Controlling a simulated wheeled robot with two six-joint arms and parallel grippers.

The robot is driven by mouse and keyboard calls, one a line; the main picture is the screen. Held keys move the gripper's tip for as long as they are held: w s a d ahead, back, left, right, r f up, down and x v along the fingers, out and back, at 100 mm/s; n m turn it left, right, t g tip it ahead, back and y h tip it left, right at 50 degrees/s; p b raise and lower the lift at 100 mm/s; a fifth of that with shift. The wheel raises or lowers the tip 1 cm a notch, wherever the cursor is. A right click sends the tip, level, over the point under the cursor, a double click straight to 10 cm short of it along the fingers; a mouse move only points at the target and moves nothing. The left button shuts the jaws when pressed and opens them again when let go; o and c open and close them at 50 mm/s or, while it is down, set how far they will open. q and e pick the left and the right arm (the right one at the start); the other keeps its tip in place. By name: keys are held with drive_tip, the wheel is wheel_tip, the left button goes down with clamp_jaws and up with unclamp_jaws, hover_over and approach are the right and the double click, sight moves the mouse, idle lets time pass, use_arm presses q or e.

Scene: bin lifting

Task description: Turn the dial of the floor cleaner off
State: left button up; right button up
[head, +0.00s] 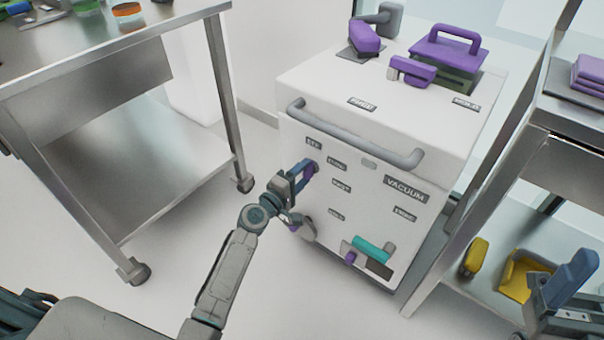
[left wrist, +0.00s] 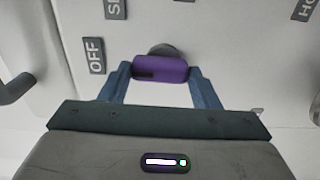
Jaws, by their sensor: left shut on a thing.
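The floor cleaner (head: 390,120) is a white box-shaped machine with a grey bar handle across its upper front edge. Its purple dial (left wrist: 160,69) sits on the front panel among dark labels, and in the left wrist view the OFF label (left wrist: 95,55) is to its left. My left gripper (head: 304,172) is at the front panel, shut on the dial, with one blue finger on each side of it. In the head view the fingers partly hide the dial. My right gripper (head: 562,285) is at the lower right, only partly in view; its jaw opening is unclear.
A metal cart (head: 95,60) stands at the left. Another metal cart (head: 567,115) stands close at the right, with yellow items (head: 520,272) on its lower shelf. Purple handles (head: 447,45) top the cleaner. The grey bar handle (head: 355,137) juts out above the dial. Floor between is clear.

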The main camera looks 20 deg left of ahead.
idle(0.5)
use_arm(q)
drive_tip(key=o, duration=1)
drive_tip(key=shift+s+a, duration=0.1)
drive_tip(key=v, duration=1)
drive_tip(key=shift+s+a, duration=0.1)
drive_tip(key=shift+s, duration=0.2)
